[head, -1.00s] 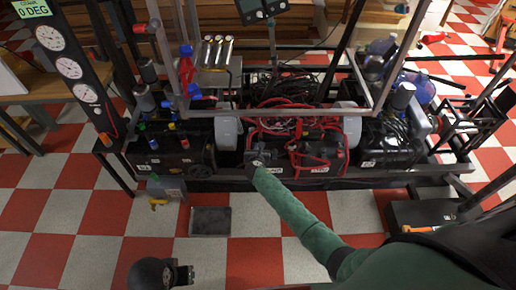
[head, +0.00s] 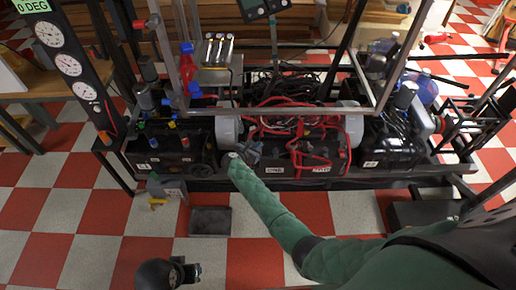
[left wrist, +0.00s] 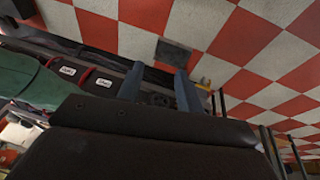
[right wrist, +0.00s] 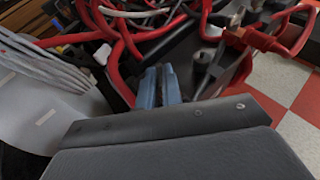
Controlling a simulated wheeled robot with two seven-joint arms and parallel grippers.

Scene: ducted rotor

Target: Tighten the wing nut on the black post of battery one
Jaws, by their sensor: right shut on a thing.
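Battery one (head: 297,172), black with a white label reading ONE, sits in the middle of the rack in the head view, with red cables over its top. My right gripper (head: 254,150) is at the top left part of this battery. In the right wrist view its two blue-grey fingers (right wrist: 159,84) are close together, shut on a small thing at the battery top. This looks like the wing nut on the black post, but the fingers hide it and the post.
Red cables (right wrist: 125,35) and a bundle of grey wires (right wrist: 45,62) crowd my right gripper. A metal frame bar (head: 290,111) crosses above the batteries. A dark tray (head: 210,221) lies on the checkered floor, which is mostly clear in front of the rack.

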